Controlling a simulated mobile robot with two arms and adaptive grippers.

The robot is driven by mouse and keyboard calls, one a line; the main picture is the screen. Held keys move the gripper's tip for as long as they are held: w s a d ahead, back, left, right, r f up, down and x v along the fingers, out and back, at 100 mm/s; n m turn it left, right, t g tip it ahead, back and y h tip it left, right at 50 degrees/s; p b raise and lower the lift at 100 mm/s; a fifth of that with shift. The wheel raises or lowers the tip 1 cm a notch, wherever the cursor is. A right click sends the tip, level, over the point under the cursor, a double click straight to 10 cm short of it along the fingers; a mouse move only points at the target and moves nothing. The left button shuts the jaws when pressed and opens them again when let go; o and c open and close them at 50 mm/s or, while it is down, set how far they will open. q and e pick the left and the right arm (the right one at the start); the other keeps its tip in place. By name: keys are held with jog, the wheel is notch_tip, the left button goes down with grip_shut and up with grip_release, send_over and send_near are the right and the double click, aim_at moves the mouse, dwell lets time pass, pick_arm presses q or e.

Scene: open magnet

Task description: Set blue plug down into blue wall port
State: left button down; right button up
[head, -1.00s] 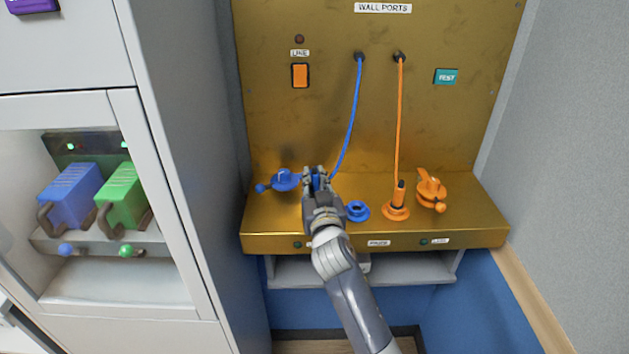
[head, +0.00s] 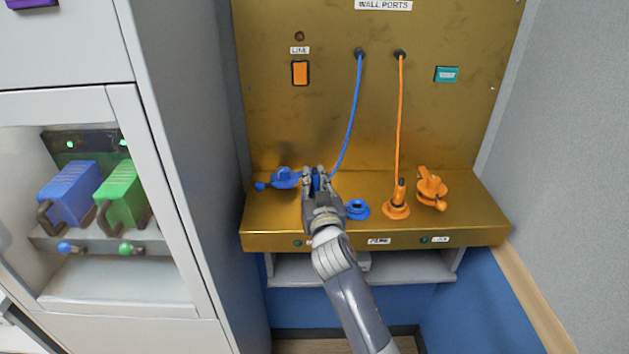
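The blue wall port (head: 357,209) is a round blue ring on the brass ledge, with its opening showing from above. My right gripper (head: 317,177) is just left of and behind the port, over the ledge. It is closed around the blue plug (head: 317,182), of which only a small blue part shows between the fingers. The blue cable (head: 349,118) runs from the panel down to the plug. Plug and port are apart. The plug's lower end is hidden by the gripper. My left gripper is not in view.
A blue cap (head: 285,178) sits left of the gripper. The orange plug (head: 398,192) stands in its orange port (head: 395,211), with an orange cap (head: 432,187) to its right. The orange cable (head: 399,120) hangs above. A grey cabinet (head: 185,150) stands at left.

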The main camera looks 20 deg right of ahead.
jog(key=o, duration=0.3)
jog(key=shift+o, duration=0.2)
jog(key=s+a, duration=0.1)
jog(key=s, duration=1.1)
jog(key=shift+a, duration=0.4)
